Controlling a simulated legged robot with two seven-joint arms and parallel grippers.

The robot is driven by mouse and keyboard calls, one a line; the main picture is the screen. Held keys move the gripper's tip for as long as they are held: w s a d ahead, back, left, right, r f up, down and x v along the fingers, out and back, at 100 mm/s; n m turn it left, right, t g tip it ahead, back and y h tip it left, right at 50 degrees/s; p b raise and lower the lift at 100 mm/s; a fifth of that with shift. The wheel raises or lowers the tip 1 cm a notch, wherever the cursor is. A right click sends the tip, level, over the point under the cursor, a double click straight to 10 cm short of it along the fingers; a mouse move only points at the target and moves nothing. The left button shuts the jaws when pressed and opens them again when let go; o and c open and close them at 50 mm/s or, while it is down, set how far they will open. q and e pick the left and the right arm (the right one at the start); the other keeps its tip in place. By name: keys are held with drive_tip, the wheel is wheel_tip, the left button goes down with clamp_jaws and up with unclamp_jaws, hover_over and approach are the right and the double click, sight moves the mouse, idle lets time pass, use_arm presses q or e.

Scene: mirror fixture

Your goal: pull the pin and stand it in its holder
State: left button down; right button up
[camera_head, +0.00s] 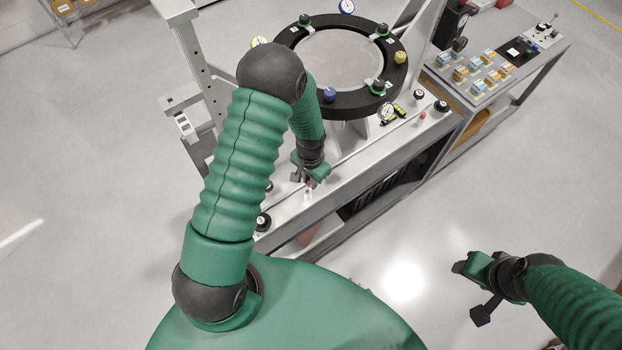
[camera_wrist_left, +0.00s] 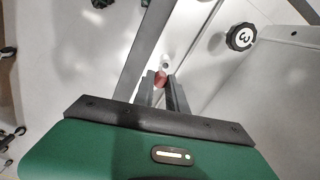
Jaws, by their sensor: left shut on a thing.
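My left gripper (camera_head: 307,184) is low over the front strip of the metal fixture bench (camera_head: 375,150), shut on a small red-headed pin. The red head of the pin (camera_wrist_left: 160,78) shows between the two fingers in the left wrist view; the rest of it is mostly hidden. A small pale fitting (camera_wrist_left: 165,64) lies just beyond the red head; I cannot tell whether the pin is in it. Another small red-topped piece (camera_head: 422,115) stands on the bench to the right. I cannot make out which part is the holder. My right gripper (camera_head: 470,290) is open and empty, away from the bench.
A black ring fixture (camera_head: 283,42) with gauges and coloured knobs stands behind my left gripper. Black knobs (camera_head: 263,221) sit along the bench; one marked 3 (camera_wrist_left: 241,37) is near the pin. A side table (camera_head: 545,48) with small blocks is at right. The floor around my right gripper is clear.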

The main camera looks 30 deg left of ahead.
use_arm(q)
drive_tip(key=shift+a+f, duration=0.1)
drive_tip(key=shift+a, duration=0.85)
use_arm(e)
drive_tip(key=shift+a+r, duration=0.15)
drive_tip(key=shift+a, duration=0.35)
use_arm(q)
drive_tip(key=shift+d, duration=0.2)
use_arm(e)
drive_tip(key=shift+d, duration=0.2)
use_arm(q)
drive_tip(key=shift+f, duration=0.15)
use_arm(e)
drive_tip(key=shift+f, duration=0.2)
use_arm(q)
drive_tip(key=shift+d, duration=0.2)
use_arm(e)
drive_tip(key=shift+r, duration=0.1)
idle(0.4)
use_arm(q)
drive_tip(key=shift+f+b, duration=2)
drive_tip(key=shift+f, duration=0.6)
use_arm(e)
drive_tip(key=shift+s+x, duration=0.2)
drive_tip(key=shift+x, duration=0.75)
drive_tip(key=shift+s+x, duration=0.25)
drive_tip(key=shift+x, duration=0.7)
